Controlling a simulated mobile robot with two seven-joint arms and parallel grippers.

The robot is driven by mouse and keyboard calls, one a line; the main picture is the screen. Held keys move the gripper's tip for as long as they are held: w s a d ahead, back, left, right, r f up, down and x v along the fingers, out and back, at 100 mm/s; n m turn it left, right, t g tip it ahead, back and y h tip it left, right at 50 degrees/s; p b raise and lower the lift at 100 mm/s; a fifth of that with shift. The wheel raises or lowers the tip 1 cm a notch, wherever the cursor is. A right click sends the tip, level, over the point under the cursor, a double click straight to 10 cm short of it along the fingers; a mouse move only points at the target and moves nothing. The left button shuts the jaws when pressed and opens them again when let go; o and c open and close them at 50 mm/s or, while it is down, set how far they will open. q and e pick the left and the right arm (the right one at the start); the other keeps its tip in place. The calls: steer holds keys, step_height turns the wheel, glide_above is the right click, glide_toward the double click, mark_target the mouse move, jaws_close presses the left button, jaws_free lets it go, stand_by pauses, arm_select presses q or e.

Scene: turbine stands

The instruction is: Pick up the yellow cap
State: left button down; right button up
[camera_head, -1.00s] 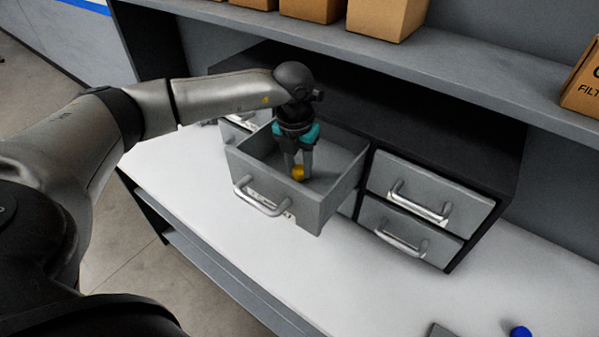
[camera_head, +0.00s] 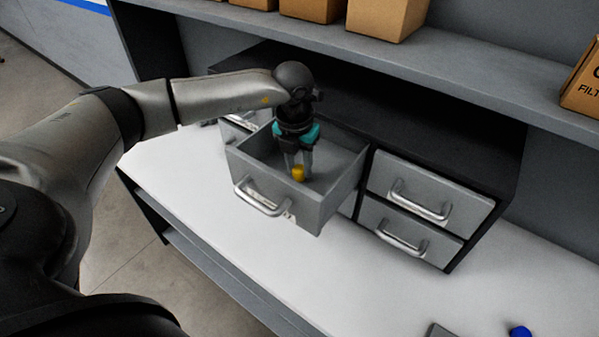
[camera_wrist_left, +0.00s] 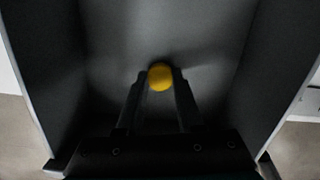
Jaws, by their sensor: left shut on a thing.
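The yellow cap (camera_head: 298,173) is inside the open grey drawer (camera_head: 335,203) of the cabinet. My left gripper (camera_head: 298,170) points down into the drawer and is shut on the cap. In the left wrist view the round yellow cap (camera_wrist_left: 160,76) sits between the two fingertips of my left gripper (camera_wrist_left: 160,80). The dark drawer floor shows beyond it. I cannot tell whether the cap still touches the floor. My right gripper does not show.
Drawer walls stand close around my left gripper. Shut drawers with metal handles (camera_head: 420,203) are to the right. Above is a shelf with cardboard boxes (camera_head: 385,18). A blue object (camera_head: 520,332) lies on the white worktop (camera_head: 400,295), which is mostly clear in front.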

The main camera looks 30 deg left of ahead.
mark_target(299, 169)
arm_select(q)
steer(key=shift+r, duration=0.15)
step_height(299, 169, up, 20)
steer(key=b, duration=0.2)
stand_by(0.4)
steer(key=c, duration=1.1)
jaws_free()
steer(key=shift+c, duration=0.2)
jaws_close()
steer(key=shift+f, duration=0.2)
